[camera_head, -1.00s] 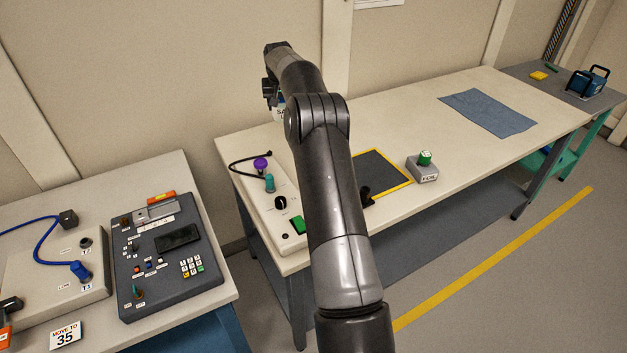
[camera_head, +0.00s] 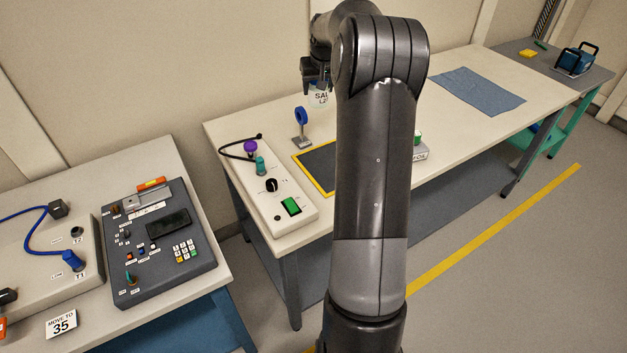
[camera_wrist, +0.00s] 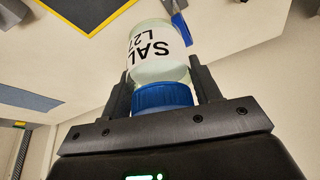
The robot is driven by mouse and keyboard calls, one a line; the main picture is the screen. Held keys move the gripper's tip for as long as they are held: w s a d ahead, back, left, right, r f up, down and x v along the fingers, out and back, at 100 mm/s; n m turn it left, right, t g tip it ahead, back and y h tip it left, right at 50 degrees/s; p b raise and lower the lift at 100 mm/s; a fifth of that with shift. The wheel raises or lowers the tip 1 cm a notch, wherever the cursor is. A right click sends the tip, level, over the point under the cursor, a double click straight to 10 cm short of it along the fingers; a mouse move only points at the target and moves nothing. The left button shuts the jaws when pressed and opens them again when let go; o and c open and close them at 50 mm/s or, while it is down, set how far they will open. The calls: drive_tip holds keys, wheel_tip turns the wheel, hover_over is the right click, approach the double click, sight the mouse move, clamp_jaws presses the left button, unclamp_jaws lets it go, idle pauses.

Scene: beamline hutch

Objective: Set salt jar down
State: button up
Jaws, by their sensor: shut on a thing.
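The salt jar (camera_head: 319,97) is a clear jar with pale contents and a white label reading "SAL" and "L2", partly cut off. My gripper (camera_head: 317,78) is shut on it, at the far side of the long cream table (camera_head: 425,118). In the wrist view the jar (camera_wrist: 158,62) sits between both fingers of my gripper (camera_wrist: 163,90), near its blue lid (camera_wrist: 163,97). The jar looks held above the table; I cannot tell the exact gap. My arm hides part of the tabletop.
A dark mat with a yellow border (camera_head: 328,185) lies at left of my arm. A grey block (camera_head: 421,151) is half hidden. A blue cloth (camera_head: 477,91) lies right.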

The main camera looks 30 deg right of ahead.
drive_tip(key=s+a+f, duration=0.1)
drive_tip(key=s+f, duration=0.1)
drive_tip(key=s, duration=1.8)
drive_tip(key=shift+w+a+f, duration=1.2)
drive_tip(key=shift+w+f, duration=0.35)
drive_tip(key=shift+f, duration=1.2)
drive_tip(key=shift+w+a+f, duration=1.2)
drive_tip(key=shift+w+f, duration=0.3)
drive_tip(key=shift+f, duration=1.25)
drive_tip(key=shift+w+a+f, duration=1.2)
drive_tip(key=shift+w+f, duration=0.35)
drive_tip(key=shift+f, duration=1.2)
drive_tip(key=o, duration=1.2)
drive_tip(key=shift+f, duration=0.15)
